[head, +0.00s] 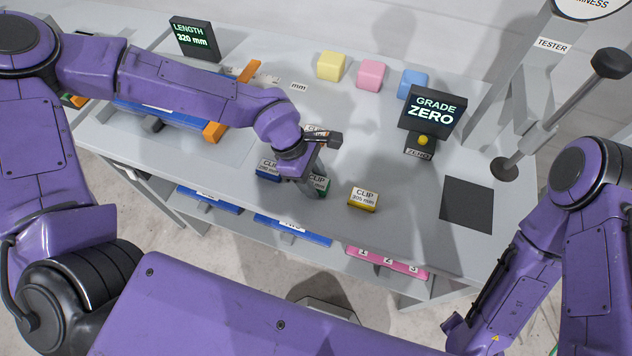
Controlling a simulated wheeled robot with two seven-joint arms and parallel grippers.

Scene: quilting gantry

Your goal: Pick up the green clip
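The green clip (321,187) sits on the grey bench, mostly hidden behind my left gripper; its right side and part of its "CLIP" label show. My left gripper (306,185) points down right at it, overlapping its left part in the head view. The fingers are seen nearly end-on, so I cannot tell whether they are open, touching the clip or shut on it. A blue clip (267,170) lies just left of the gripper. A yellow clip (363,200) lies to the right. Another labelled piece shows partly behind the gripper. My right arm is at the lower right; its fingertips do not show.
Yellow (331,66), pink (371,75) and blue (412,84) blocks stand at the back. A "GRADE ZERO" display (432,109) and a lever tester (540,110) stand right. A dark square pad (467,204) lies front right. A blue tray with orange ends (214,132) is left.

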